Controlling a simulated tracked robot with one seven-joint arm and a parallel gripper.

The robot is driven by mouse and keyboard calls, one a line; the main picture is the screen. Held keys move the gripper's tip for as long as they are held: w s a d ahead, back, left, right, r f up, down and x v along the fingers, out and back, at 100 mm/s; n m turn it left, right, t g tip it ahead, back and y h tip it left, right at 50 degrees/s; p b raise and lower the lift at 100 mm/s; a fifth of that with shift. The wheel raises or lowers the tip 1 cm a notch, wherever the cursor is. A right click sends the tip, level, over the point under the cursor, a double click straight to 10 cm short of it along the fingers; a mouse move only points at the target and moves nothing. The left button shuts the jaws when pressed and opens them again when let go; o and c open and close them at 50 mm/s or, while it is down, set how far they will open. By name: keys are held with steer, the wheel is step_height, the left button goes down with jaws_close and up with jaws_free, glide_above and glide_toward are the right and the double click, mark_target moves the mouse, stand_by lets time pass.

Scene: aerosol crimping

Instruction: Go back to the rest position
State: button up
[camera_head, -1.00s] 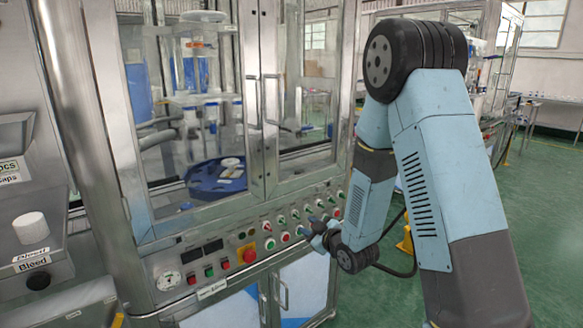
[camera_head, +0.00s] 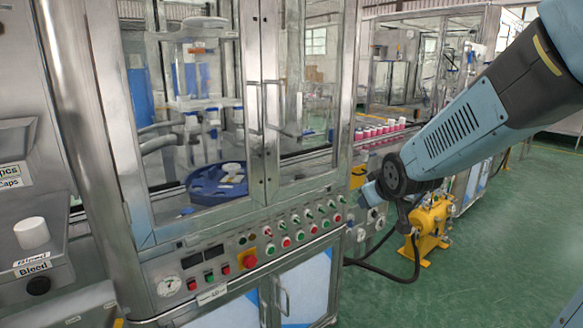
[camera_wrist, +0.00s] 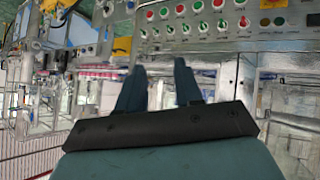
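My gripper shows in the wrist view (camera_wrist: 160,72), its two dark fingers apart with nothing between them. In the head view my gripper (camera_head: 360,203) is small and partly hidden by the wrist, just right of the control panel's right end. My arm comes in from the upper right. The control panel (camera_head: 222,254) carries rows of red and green buttons and a red emergency knob (camera_head: 249,259). In the wrist view the panel (camera_wrist: 215,40) lies upside down beyond the fingers. I cannot tell whether the fingers touch anything.
The glazed metal machine (camera_head: 253,120) stands close in front, with a blue round tray (camera_head: 200,188) inside. A yellow pump (camera_head: 431,225) with a black hose stands on the floor at right. Pink and white cans (camera_head: 380,130) line a conveyor. Green floor (camera_head: 480,235) is open at right.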

steer(key=s+d+r+m+g, duration=0.2)
steer(key=s+r, duration=0.1)
steer(key=s, duration=0.8)
steer(key=s+d+r+m+g, duration=0.1)
steer(key=s+r+m+g, duration=0.1)
steer(key=s, duration=0.9)
steer(key=shift+s+d+r+m+h, duration=0.2)
steer(key=shift+d+r+m+h, duration=0.2)
steer(key=shift+r, duration=0.4)
